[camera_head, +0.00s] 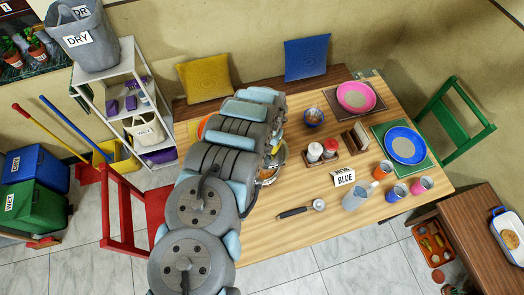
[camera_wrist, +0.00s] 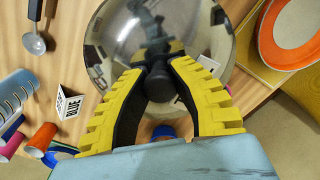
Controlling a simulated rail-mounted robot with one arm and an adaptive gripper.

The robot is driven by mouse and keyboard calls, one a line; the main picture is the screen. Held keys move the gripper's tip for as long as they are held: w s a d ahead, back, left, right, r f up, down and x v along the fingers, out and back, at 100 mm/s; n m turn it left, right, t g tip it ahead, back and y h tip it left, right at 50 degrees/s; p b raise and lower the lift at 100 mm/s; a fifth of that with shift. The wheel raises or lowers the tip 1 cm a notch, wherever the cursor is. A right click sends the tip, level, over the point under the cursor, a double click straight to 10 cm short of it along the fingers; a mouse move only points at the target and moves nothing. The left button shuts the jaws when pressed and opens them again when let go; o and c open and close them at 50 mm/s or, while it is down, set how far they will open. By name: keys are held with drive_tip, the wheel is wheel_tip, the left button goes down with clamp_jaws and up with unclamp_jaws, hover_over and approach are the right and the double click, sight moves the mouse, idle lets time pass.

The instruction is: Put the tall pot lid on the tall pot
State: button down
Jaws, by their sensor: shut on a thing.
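A shiny silver lid (camera_wrist: 125,35) with a black knob (camera_wrist: 158,85) fills the upper middle of the wrist view. My gripper (camera_wrist: 160,68) is shut on this knob, with a yellow-and-black finger on each side. In the head view my arm covers most of the lid and the gripper; only a shiny metal edge (camera_head: 279,157) shows at the arm's right side. I cannot tell whether that edge is lid or pot. The tall pot is not clearly visible in either view, and whether it is under the lid cannot be told.
An orange-rimmed plate (camera_wrist: 297,28) lies close to the lid. The table's front middle (camera_head: 290,235) is clear.

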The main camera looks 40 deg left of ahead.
drive_tip(key=s+f, duration=0.1)
drive_tip(key=s+a+f, duration=0.1)
drive_tip(key=shift+s, duration=0.3)
drive_tip(key=shift+f+b, duration=1.95)
drive_tip(key=shift+f, duration=0.85)
drive_tip(key=shift+f, duration=0.6)
drive_tip(key=c, duration=1.4)
unclamp_jaws()
drive_tip(key=shift+o, duration=0.6)
drive_tip(key=shift+d+r+p, duration=0.1)
drive_tip(key=shift+r+p, duration=3.2)
drive_tip(key=shift+r, duration=2.2)
